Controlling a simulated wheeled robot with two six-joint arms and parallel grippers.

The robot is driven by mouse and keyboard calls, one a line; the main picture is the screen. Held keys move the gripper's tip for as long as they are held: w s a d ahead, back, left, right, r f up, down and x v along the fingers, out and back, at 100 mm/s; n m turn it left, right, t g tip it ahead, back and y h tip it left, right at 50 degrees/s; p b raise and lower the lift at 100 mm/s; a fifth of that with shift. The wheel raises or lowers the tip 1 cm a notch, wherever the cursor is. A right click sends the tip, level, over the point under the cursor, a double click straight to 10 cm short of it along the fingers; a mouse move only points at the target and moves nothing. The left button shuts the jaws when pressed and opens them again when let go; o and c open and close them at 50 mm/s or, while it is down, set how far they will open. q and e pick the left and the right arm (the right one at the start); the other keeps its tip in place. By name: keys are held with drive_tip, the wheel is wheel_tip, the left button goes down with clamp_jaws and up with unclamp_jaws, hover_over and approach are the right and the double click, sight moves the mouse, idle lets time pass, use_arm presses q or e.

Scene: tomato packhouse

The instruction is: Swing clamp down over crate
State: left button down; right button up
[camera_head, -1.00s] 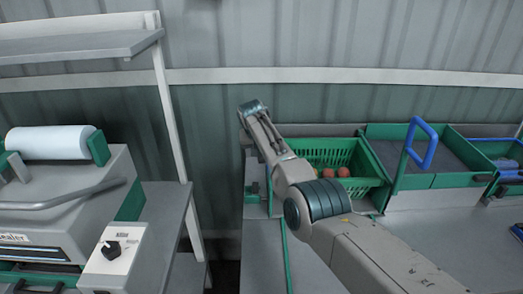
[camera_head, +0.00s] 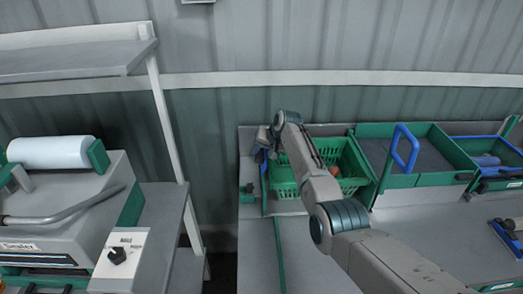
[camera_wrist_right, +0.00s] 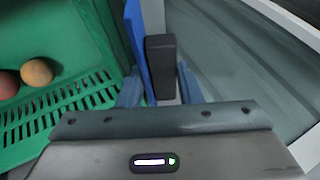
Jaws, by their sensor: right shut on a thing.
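The green slatted crate (camera_head: 287,190) sits at the back of the grey bench with tomatoes inside. In the right wrist view its floor and wall (camera_wrist_right: 70,110) lie to the left. The clamp shows there as a blue bar (camera_wrist_right: 136,45) with a dark grip block (camera_wrist_right: 161,65), beside the crate's wall. My right gripper (camera_wrist_right: 160,92) is shut on the clamp's dark grip. In the head view my right gripper (camera_head: 263,140) is at the crate's back left corner, partly hidden by my own arm. How far the clamp bar reaches over the crate is unclear. My left gripper is not in view.
Right of the crate stands a green-sided tray (camera_head: 408,181) with an upright blue loop handle (camera_head: 405,148). A sealer machine (camera_head: 62,215) and a shelf post (camera_head: 166,110) stand at the left. The corrugated wall is close behind.

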drive_tip(key=shift+a+r, duration=0.1)
drive_tip(key=shift+r, duration=0.1)
idle(0.3)
drive_tip(key=o, duration=0.6)
drive_tip(key=shift+o, duration=1.3)
drive_tip(key=shift+a, duration=0.15)
drive_tip(key=shift+s+d+r, duration=0.2)
drive_tip(key=shift+d+r, duration=0.25)
drive_tip(key=shift+d, duration=0.05)
drive_tip(key=b+v, duration=0.3)
drive_tip(key=v, duration=0.6)
drive_tip(key=shift+s+r, duration=0.2)
drive_tip(key=shift+r, duration=0.05)
